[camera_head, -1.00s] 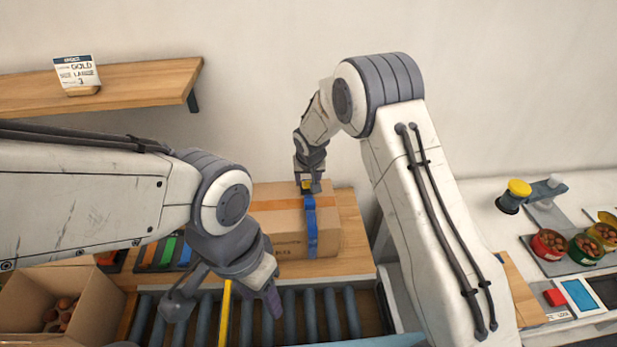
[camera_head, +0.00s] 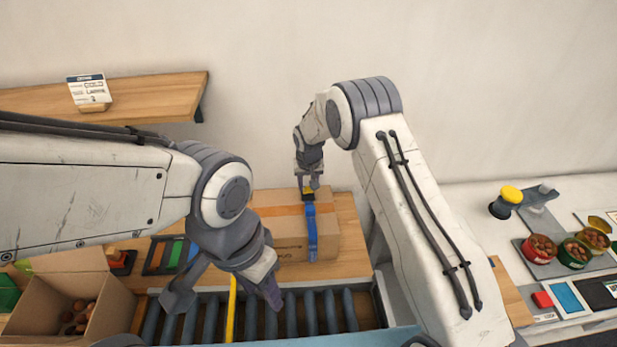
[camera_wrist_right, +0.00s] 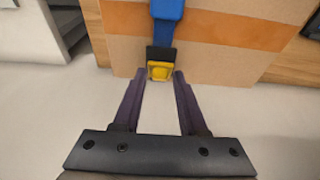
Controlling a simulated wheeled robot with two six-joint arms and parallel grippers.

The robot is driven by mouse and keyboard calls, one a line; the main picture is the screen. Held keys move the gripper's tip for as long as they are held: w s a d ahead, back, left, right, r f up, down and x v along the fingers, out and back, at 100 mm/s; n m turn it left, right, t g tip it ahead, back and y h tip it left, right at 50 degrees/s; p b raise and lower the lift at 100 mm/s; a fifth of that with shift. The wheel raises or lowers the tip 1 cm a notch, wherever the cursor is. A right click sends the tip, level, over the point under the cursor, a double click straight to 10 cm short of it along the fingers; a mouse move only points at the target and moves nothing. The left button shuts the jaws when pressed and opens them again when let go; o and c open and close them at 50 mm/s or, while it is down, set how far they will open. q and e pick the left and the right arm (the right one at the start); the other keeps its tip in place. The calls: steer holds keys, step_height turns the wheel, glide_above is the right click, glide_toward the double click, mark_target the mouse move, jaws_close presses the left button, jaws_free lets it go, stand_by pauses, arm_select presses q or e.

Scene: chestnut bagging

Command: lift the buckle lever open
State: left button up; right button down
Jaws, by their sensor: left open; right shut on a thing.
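The cardboard box (camera_head: 327,235) stands beyond the rollers, with a blue strap (camera_head: 311,232) over it. The strap also shows in the right wrist view (camera_wrist_right: 167,10). The yellow buckle lever (camera_wrist_right: 160,71) sits at the end of the strap's black buckle (camera_wrist_right: 160,53), at the box's top edge. My right gripper (camera_wrist_right: 160,76) has its fingers on both sides of the lever and is shut on it. In the head view the right gripper (camera_head: 308,186) is small and partly hides the buckle. My left gripper (camera_head: 224,298) is open and empty above the rollers.
An open carton (camera_head: 110,310) with chestnuts stands at the lower left. Roller bars (camera_head: 318,312) run in front of the box. A shelf (camera_head: 150,97) is on the wall. At the right, tins of chestnuts (camera_head: 574,252) stand by a yellow-topped stamp (camera_head: 509,198).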

steer(key=shift+w+d+g+b, duration=0.1)
steer(key=shift+w+g+b, duration=0.2)
steer(key=shift+w+g, duration=0.25)
steer(key=shift+w+g+b, duration=0.15)
steer(key=shift+g+b, duration=0.35)
steer(key=shift+g, duration=0.05)
steer(key=shift+w+g+b, duration=0.4)
steer(key=shift+g+b, duration=0.2)
steer(key=shift+b, duration=0.45)
steer(key=shift+r+b, duration=0.25)
steer(key=shift+b, duration=0.15)
steer(key=shift+r+g, duration=0.1)
steer(key=shift+g, duration=0.2)
steer(key=c, duration=0.7)
jaws_free()
